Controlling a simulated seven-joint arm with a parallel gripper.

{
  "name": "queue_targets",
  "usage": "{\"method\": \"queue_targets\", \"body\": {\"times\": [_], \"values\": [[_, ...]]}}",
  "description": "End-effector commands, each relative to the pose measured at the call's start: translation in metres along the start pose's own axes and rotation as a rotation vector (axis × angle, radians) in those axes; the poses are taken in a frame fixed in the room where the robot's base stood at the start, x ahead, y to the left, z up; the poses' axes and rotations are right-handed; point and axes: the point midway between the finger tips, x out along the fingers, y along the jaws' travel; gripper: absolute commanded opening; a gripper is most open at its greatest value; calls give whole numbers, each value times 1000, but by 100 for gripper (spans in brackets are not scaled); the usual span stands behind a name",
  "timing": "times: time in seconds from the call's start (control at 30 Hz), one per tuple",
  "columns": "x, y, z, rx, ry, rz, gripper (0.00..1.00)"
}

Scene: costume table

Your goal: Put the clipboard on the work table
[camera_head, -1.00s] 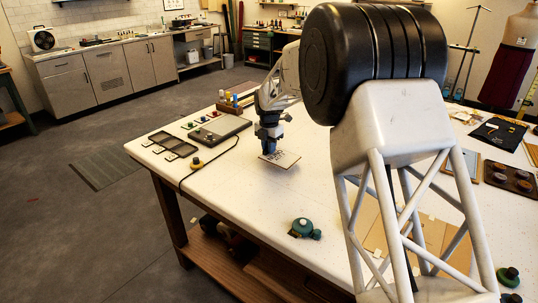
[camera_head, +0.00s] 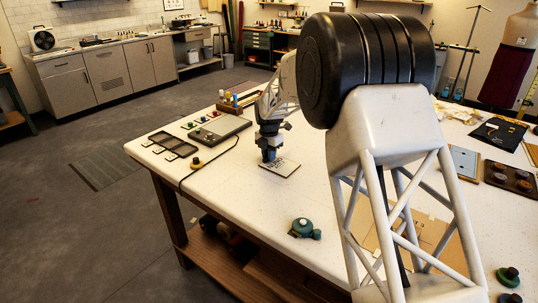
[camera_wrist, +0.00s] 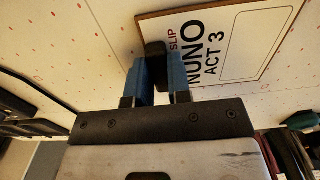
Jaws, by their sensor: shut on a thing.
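The clipboard (camera_head: 284,168) is a thin board with a brown edge and a pale printed face. In the wrist view its face (camera_wrist: 235,62) reads "SLIP", "NUNO" and "ACT 3". My gripper (camera_head: 268,158) points down at the board's left end. In the wrist view my gripper's blue fingers (camera_wrist: 159,75) are shut on the clipboard's dark clip. The board is close to flat over the white work table (camera_head: 235,190). I cannot tell whether it rests fully on the top or hovers slightly above it.
A black compartment tray (camera_head: 172,146), a grey flat case (camera_head: 222,131) and a yellow-and-black knob (camera_head: 196,163) with a cable lie left of my gripper. A teal object (camera_head: 303,229) sits near the front edge. The surface between it and the clipboard is clear.

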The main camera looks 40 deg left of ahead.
Motion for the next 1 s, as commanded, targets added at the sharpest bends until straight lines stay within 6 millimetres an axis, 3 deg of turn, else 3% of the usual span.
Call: {"method": "queue_targets", "body": {"times": [0.07, 0.1, 0.27, 0.67, 1.0], "values": [[2, 0, 0, 0, 0, 0, 0], [2, 0, 0, 0, 0, 0, 20], [2, 0, 0, 0, 0, 0, 44], [-1, 0, 0, 0, 0, 0, 44], [-32, 0, 0, 0, -1, 1, 44]]}}
